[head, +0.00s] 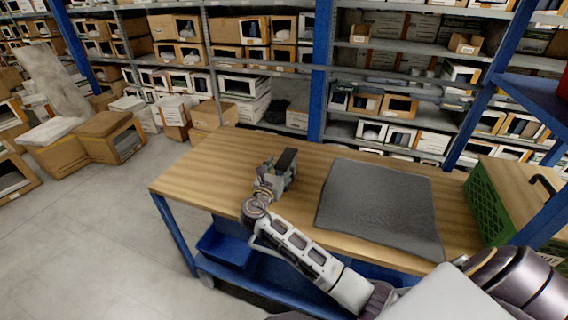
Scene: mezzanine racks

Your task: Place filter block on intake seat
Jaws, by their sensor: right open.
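A small dark, upright block (287,160) that looks like the filter block stands near the back left of the wooden workbench. It is at a small grey-green piece (285,183) that may be the intake seat. At this size I cannot tell whether the block sits in this piece or only beside it. My right gripper (267,177) is open, just left of and close against them. It partly hides their left side, and I cannot tell whether it touches them. My left gripper is out of view.
A dark grey mat (380,205) covers the middle right of the workbench (185,181). A green crate (491,204) stands at the right end. A blue bin (225,248) is under the bench. Racks with boxes line the back; the floor at left is clear near the bench.

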